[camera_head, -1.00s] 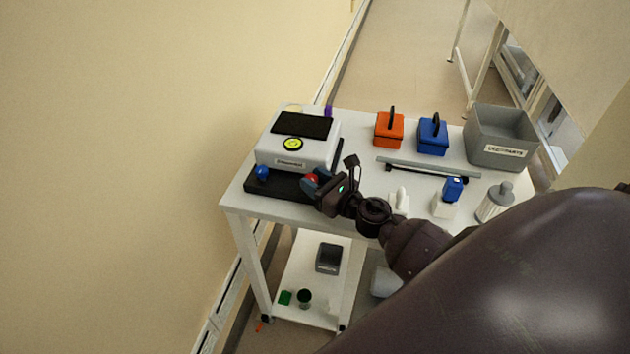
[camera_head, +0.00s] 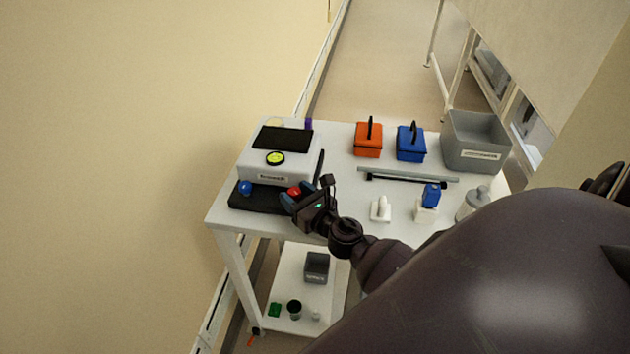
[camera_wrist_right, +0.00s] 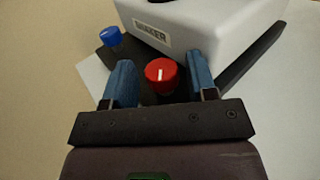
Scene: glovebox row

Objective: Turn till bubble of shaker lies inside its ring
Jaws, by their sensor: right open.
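The shaker (camera_head: 283,156) is a white box with a black top pad on a black base at the left of the table. Its round yellow-green bubble level (camera_head: 275,158) sits on the top; the bubble's place in the ring is too small to tell. A blue knob (camera_head: 245,187) and a red knob (camera_head: 294,192) stand on the front of the base. In the right wrist view the red knob (camera_wrist_right: 161,75) has a white mark line and lies between the two blue fingers of my open right gripper (camera_wrist_right: 161,85), with gaps on both sides. My left gripper is not in view.
An orange box (camera_head: 368,140), a blue box (camera_head: 411,143) and a grey bin (camera_head: 476,143) stand along the back of the white table. A grey bar (camera_head: 408,175) and small white items lie to the right of my gripper. A lower shelf holds small containers.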

